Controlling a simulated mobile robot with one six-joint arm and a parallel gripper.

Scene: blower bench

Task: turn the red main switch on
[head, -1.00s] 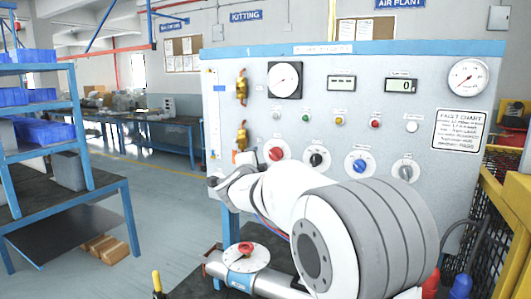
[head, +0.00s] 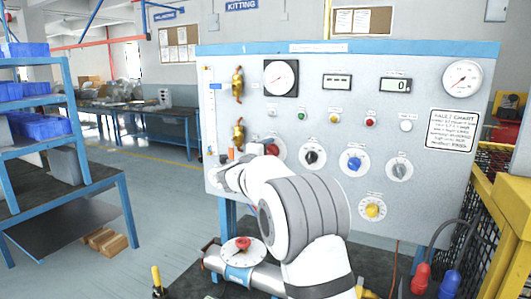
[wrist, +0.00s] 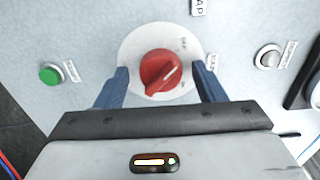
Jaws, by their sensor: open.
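The red main switch (head: 272,147) is a red rotary knob on a round white plate, low on the left of the grey panel. In the wrist view the red knob (wrist: 160,72) fills the centre, and a pale line on it slants up to the right. My gripper (wrist: 161,75) is open, with one blue finger on each side of the knob. Gaps show between the fingers and the knob, so it is not gripped.
Black (head: 312,157), blue (head: 354,163), grey (head: 399,170) and yellow (head: 372,210) knobs sit on the same panel. Brass valves (head: 238,132) stand up left. A yellow fence (head: 490,240) is at right.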

